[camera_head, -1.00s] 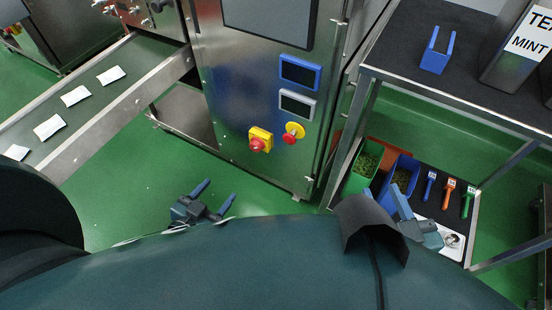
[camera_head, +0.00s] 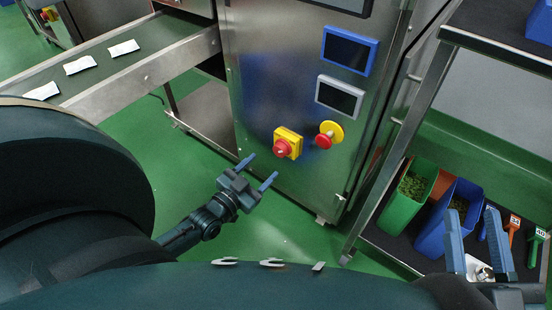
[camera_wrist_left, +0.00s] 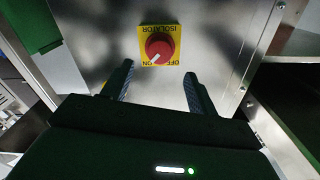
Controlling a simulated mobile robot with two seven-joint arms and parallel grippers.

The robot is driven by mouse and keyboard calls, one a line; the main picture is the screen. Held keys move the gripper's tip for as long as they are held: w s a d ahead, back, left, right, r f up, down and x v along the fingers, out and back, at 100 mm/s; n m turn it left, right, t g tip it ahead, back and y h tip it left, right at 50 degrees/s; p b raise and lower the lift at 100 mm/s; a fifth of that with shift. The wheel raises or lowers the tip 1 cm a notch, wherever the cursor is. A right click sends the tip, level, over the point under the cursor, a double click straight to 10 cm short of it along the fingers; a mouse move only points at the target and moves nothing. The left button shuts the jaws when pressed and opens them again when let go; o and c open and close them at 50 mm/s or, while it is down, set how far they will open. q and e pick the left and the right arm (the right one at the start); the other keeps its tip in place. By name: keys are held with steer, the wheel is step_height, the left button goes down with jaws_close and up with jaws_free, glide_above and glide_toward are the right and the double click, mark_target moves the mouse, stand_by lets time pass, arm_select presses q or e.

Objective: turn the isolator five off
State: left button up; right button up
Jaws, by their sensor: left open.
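The isolator is a red knob on a yellow plate (camera_head: 287,142), on the steel cabinet's front. In the left wrist view the red knob (camera_wrist_left: 159,47) sits just beyond my fingertips, and its white mark points down-left, toward the ON lettering. The plate's lettering reads upside down there. The number five is not readable. My left gripper (camera_head: 260,167) is open and empty, below and left of the knob, apart from it. My right gripper (camera_head: 471,212) is open at the lower right, in front of the shelf, far from the isolator.
A red button on a yellow disc (camera_head: 328,134) sits right of the isolator. Two screens (camera_head: 349,51) are above. A conveyor (camera_head: 150,60) with white packets is at the left. Green and blue bins (camera_head: 402,213) stand on the shelf at right. Green floor lies below the cabinet.

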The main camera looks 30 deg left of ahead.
mark_target(278, 152)
arm_select(q)
steer(key=w, duration=0.2)
steer(key=w+b, duration=0.1)
steer(key=w, duration=0.1)
steer(key=w+b, duration=0.1)
steer(key=w, duration=0.1)
steer(key=shift+d+f, duration=0.15)
steer(key=shift+d, duration=0.1)
steer(key=shift+w, duration=0.45)
arm_select(e)
steer(key=r+n+y, duration=0.1)
steer(key=r+n+t, duration=0.1)
steer(key=r+y, duration=0.1)
steer(key=shift+w+d+r+n+y, duration=0.2)
steer(key=shift+w+n+y, duration=0.1)
steer(key=shift+w+n, duration=0.1)
arm_select(q)
steer(key=c, duration=1)
